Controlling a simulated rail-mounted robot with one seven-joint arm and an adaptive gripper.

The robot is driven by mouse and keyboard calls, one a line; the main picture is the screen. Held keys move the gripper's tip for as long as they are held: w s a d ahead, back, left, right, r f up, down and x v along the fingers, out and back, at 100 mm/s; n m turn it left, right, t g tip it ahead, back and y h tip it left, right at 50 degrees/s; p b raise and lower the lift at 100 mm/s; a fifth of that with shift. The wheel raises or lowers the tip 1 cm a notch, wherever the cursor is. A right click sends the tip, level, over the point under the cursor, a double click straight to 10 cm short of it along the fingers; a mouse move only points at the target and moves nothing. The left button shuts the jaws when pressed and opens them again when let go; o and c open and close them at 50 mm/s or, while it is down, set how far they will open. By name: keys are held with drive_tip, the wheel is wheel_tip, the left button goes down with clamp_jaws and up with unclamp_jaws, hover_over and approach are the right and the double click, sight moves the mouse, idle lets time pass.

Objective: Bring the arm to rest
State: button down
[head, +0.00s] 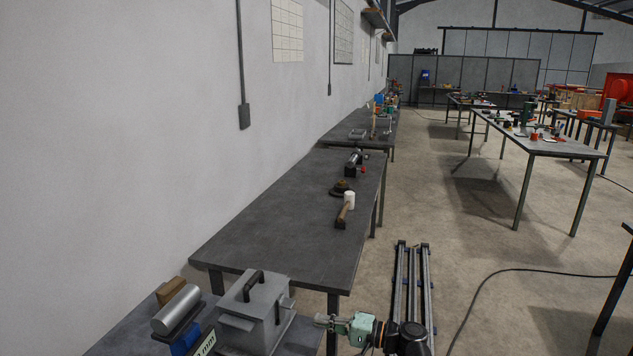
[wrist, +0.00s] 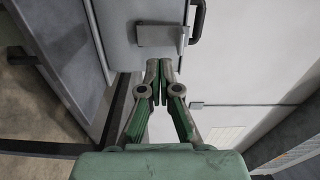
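My gripper (head: 318,320) is at the bottom of the head view, just right of a grey metal box. In the wrist view my gripper (wrist: 160,68) points at the box, its green-padded fingers brought together at the tips with nothing seen between them. The grey box (head: 248,318) has a black handle (head: 253,285) on top and stands on the near bench. In the wrist view the box (wrist: 118,18) shows a grey tab (wrist: 160,36) just beyond the fingertips; whether they touch the box is unclear.
A metal cylinder (head: 175,310) and a brown block (head: 170,290) lie left of the box. A dark workbench (head: 275,225) with a mallet (head: 345,212) stands beyond. A floor rail (head: 412,280) runs to the right, with a cable (head: 500,272) on open floor.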

drive_tip(key=shift+s+d, duration=0.2)
drive_tip(key=shift+d, duration=0.35)
drive_tip(key=s+d+f+g+h, duration=0.2)
drive_tip(key=s+f+h, duration=0.25)
drive_tip(key=f, duration=0.65)
drive_tip(key=s+d+f+g+h, duration=0.25)
drive_tip(key=s+f, duration=0.25)
drive_tip(key=f, duration=0.6)
drive_tip(key=s+d+f+g+h, duration=0.2)
drive_tip(key=s+f+h, duration=0.25)
drive_tip(key=f, duration=0.55)
drive_tip(key=s+d+f+n+g+h, duration=0.1)
drive_tip(key=s+d+f+g, duration=0.1)
drive_tip(key=s+f, duration=0.3)
drive_tip(key=s+d+f+n+g+h, duration=0.1)
drive_tip(key=s+f, duration=0.5)
drive_tip(key=s, duration=0.7)
drive_tip(key=s+d+f+n+g+h+p, duration=0.1)
drive_tip(key=s+d+f+g+h, duration=0.2)
drive_tip(key=s, duration=0.7)
wheel_tip(320, 180, down, 2)
drive_tip(key=shift+d+f, duration=0.15)
drive_tip(key=shift+d, duration=0.65)
